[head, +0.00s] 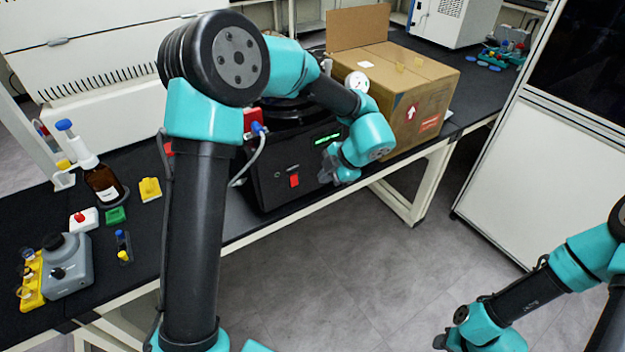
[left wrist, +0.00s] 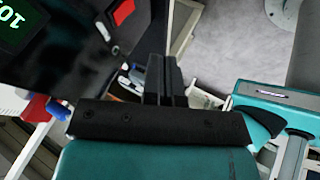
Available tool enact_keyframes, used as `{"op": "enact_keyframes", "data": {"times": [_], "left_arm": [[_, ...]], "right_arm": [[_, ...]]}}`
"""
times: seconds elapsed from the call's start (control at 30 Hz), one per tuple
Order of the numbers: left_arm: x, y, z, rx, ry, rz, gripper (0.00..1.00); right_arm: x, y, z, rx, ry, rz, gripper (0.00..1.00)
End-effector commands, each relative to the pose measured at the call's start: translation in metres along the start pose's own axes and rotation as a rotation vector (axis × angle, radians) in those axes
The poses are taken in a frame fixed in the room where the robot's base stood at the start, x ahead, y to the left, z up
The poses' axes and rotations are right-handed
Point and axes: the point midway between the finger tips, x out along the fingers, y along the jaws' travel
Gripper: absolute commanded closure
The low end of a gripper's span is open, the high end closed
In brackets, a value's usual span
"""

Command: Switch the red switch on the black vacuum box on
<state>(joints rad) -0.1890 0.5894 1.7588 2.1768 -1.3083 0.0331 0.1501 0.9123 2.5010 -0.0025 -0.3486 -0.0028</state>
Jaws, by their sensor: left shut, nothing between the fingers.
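The black vacuum box (head: 268,190) stands on the dark bench, with a lit green display on its front. Its red switch (head: 294,181) sits low on the front face, and it also shows in the left wrist view (left wrist: 123,11). My left gripper (head: 334,171) is in front of the box, to the right of the red switch and apart from it. In the left wrist view its fingers (left wrist: 162,78) are together and empty. My right gripper (head: 441,341) is low at the lower right, far from the box; its fingers are too small to judge.
A cardboard box (head: 425,95) stands right of the vacuum box. A brown bottle (head: 103,184), a grey device (head: 66,265) and small coloured items lie on the bench at left. My left arm hides part of the vacuum box. Floor in front is clear.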

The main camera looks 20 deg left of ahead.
Motion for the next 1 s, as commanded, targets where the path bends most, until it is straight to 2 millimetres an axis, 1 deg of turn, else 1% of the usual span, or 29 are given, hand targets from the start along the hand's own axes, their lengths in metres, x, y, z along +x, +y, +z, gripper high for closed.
{"op": "enact_keyframes", "data": {"times": [0.17,0.63,0.8,1.0], "left_arm": [[0.019,-0.001,0.0,0.001,0.003,-0.002,1.0],[0.098,-0.001,-0.001,0.001,0.003,-0.003,1.0],[0.111,0.021,0.001,-0.002,0.001,-0.001,1.0],[0.117,0.033,0.002,0.0,0.0,0.0,1.0]], "right_arm": [[0.0,0.0,0.0,0.0,0.0,0.0,0.57],[0.0,0.0,0.0,0.0,0.0,0.0,0.57],[0.0,0.0,0.0,0.0,0.0,0.0,0.57],[0.0,0.0,0.0,0.0,0.0,0.0,0.57]]}}
